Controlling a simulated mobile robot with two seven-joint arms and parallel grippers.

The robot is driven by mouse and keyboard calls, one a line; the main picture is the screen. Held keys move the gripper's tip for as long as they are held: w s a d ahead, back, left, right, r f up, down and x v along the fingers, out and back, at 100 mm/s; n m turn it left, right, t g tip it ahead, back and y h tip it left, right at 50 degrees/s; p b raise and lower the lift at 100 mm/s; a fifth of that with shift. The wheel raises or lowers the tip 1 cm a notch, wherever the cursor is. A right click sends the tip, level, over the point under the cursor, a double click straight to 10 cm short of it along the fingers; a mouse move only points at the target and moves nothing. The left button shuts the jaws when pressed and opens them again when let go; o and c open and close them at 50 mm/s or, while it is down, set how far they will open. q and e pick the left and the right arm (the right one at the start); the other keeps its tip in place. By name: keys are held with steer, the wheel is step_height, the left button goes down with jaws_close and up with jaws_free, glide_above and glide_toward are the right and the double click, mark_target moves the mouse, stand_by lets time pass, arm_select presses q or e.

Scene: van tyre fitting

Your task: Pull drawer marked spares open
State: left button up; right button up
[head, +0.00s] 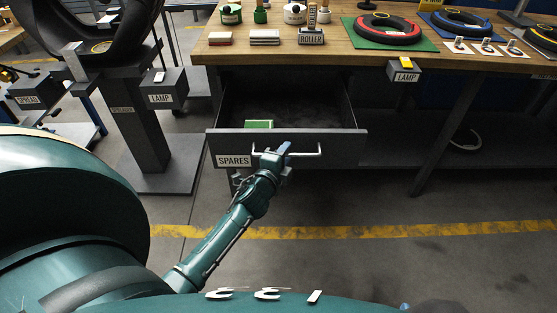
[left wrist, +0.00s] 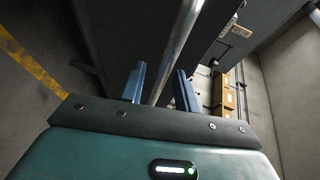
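The drawer marked SPARES (head: 340,147) stands pulled out under the workbench, with its dark inside showing. Its label (head: 234,161) is on the left of the front, and a silver bar handle (head: 309,154) runs across the middle. My left gripper (head: 278,153) is at the left part of this handle. In the left wrist view, the blue fingers of my left gripper (left wrist: 161,82) stand apart on either side of the handle bar (left wrist: 182,42). A gap shows between the bar and the left-hand finger, so the gripper looks open around it. My right gripper is not in view.
The wooden workbench (head: 370,58) above carries a ROLLER block (head: 311,37), tyres on mats and small containers. A green box (head: 259,124) lies in the drawer. A LAMP box (head: 405,69) hangs at the bench edge. A dark machine stand (head: 137,130) is left of the drawer. Floor ahead is clear.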

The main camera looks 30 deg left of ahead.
arm_select(q)
steer(key=v, duration=1.2)
steer(key=shift+s+p, duration=0.4)
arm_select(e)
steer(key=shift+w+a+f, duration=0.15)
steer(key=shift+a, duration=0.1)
arm_select(q)
steer(key=shift+r, duration=0.15)
